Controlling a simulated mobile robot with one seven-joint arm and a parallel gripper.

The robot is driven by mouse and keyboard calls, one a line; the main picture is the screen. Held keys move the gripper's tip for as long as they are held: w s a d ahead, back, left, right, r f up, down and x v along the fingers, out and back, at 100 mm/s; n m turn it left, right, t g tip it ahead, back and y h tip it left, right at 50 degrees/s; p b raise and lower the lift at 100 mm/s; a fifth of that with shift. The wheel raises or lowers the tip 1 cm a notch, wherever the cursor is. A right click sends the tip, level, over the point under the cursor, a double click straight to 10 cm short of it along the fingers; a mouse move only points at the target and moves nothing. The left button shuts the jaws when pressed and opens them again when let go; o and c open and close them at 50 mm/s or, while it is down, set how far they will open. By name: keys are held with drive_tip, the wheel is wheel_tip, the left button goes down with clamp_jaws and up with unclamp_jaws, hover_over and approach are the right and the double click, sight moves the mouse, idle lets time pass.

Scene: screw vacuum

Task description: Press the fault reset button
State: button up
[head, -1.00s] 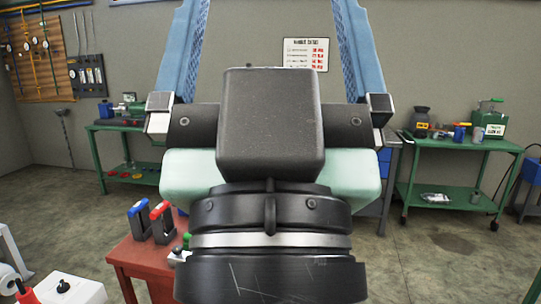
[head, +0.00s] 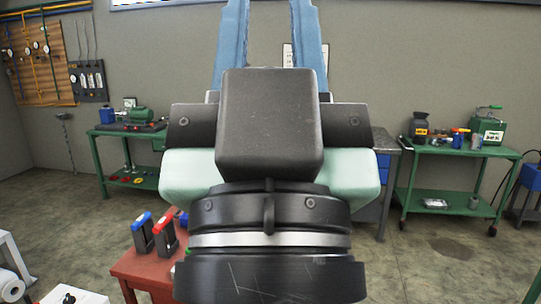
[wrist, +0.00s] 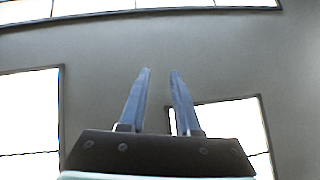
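My gripper (head: 270,5) is raised in front of the head camera, and its two blue fingers point up. In the wrist view, my gripper (wrist: 161,71) has a clear gap between its fingertips, with nothing in it, against a plain wall and windows. I cannot make out the fault reset button in any view. A white box with a black knob (head: 69,299) is partly cut off at the lower left of the head view. My wrist and gripper body hide the middle of the head view.
A red table (head: 139,270) holds a blue-topped block (head: 140,228) and a red-topped block (head: 162,232). Green workbenches (head: 405,160) stand along the back wall. A tool board (head: 38,55) hangs at left. Open floor (head: 430,250) lies to the right.

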clamp_jaws()
idle(1.1)
